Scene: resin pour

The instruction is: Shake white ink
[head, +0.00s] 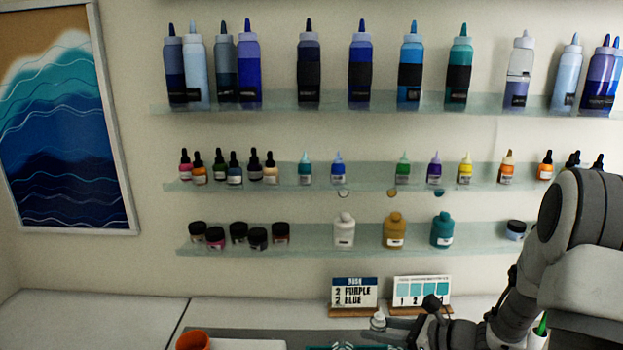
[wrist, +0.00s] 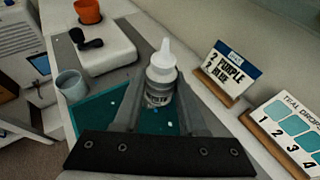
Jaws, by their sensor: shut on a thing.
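A small white dropper bottle, the white ink (wrist: 160,72), stands between the two fingers of my gripper (wrist: 158,110) in the wrist view, with its pointed white cap up. A dark-printed label shows low on it, partly hidden by the fingers. My gripper is shut on it. In the head view the bottle (head: 378,320) shows small at the bottom, at the tips of my gripper (head: 383,333), in front of the cards. I cannot tell how full it is.
An orange cup (wrist: 88,11), a white device (wrist: 95,50) with a black item on it, a grey cup (wrist: 71,84) and a teal tray (wrist: 92,113) are on the worktop. A purple-and-blue card (wrist: 229,71) and a teal card (wrist: 290,125) stand right. Shelves (head: 285,181) hold several bottles.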

